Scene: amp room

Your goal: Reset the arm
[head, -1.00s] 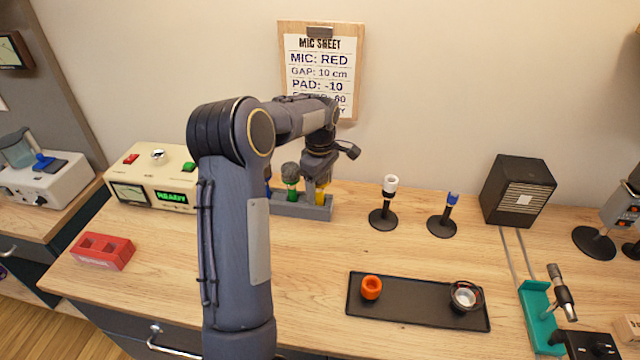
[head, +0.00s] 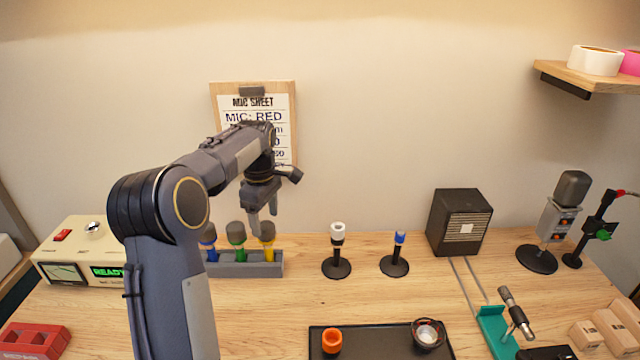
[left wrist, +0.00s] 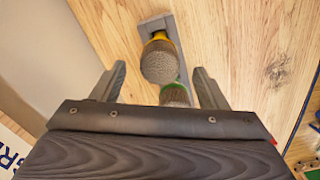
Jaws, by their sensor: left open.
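My left arm comes in from the lower left of the head view. Its gripper (head: 263,220) hangs open and empty above the right end of the grey rack (head: 232,270). The rack holds a blue microphone (head: 209,240), a green microphone (head: 236,240) and a yellow microphone (head: 267,240), upright side by side. In the left wrist view the yellow microphone (left wrist: 160,60) and the green microphone (left wrist: 174,95) show between and beyond the spread fingers, apart from them. My right gripper is not in view.
A cream meter box (head: 85,250) stands left of the rack, and a red block (head: 35,341) in front. Two small stands (head: 337,265) (head: 395,262), a black tray (head: 380,340) and a black speaker (head: 459,222) are to the right. A clipboard (head: 285,90) hangs behind my arm.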

